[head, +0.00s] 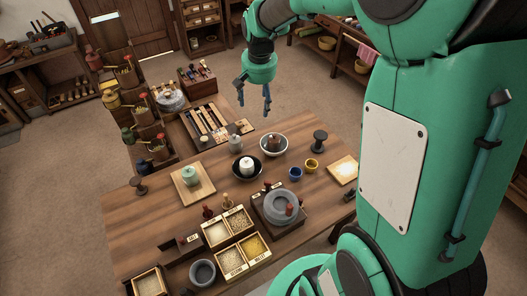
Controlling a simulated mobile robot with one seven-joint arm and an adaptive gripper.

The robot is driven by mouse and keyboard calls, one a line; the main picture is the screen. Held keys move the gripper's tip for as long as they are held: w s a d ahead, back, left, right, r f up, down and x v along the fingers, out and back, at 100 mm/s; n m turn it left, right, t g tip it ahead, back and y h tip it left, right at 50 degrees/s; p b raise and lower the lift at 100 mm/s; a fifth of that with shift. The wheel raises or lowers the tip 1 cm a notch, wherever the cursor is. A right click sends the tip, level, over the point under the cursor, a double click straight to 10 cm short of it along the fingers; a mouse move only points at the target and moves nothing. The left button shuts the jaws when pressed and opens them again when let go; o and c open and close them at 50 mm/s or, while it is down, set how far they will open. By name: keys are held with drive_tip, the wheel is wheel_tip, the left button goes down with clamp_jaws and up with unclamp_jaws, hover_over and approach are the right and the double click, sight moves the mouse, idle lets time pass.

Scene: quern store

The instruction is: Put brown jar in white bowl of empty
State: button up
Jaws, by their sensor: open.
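In the head view a white bowl (285,150) stands toward the back of the wooden table. A small brown object, which looks like the brown jar (273,142), appears to be inside it; its lower part is hidden by the rim. My gripper (254,112) is open and empty. It points down and appears above the back of the table, up and slightly left of the white bowl in the picture. It is apart from the jar and bowl.
A black bowl (237,176) with a white jar (247,165) in it stands nearby. Grain boxes (229,238) fill the front.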

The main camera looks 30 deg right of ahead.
drive_tip(key=s+a+r+n+t, duration=0.1)
drive_tip(key=s+a+r+n, duration=0.1)
drive_tip(key=s+a+r, duration=0.4)
drive_tip(key=s+a+r+n+t, duration=0.1)
drive_tip(key=s+a+r, duration=0.35)
drive_tip(key=s, duration=0.45)
drive_tip(key=s+a+r+n+t, duration=0.1)
drive_tip(key=s+a, duration=0.3)
drive_tip(key=s, duration=1)
drive_tip(key=shift+n+y, duration=0.3)
drive_tip(key=shift+n, duration=0.5)
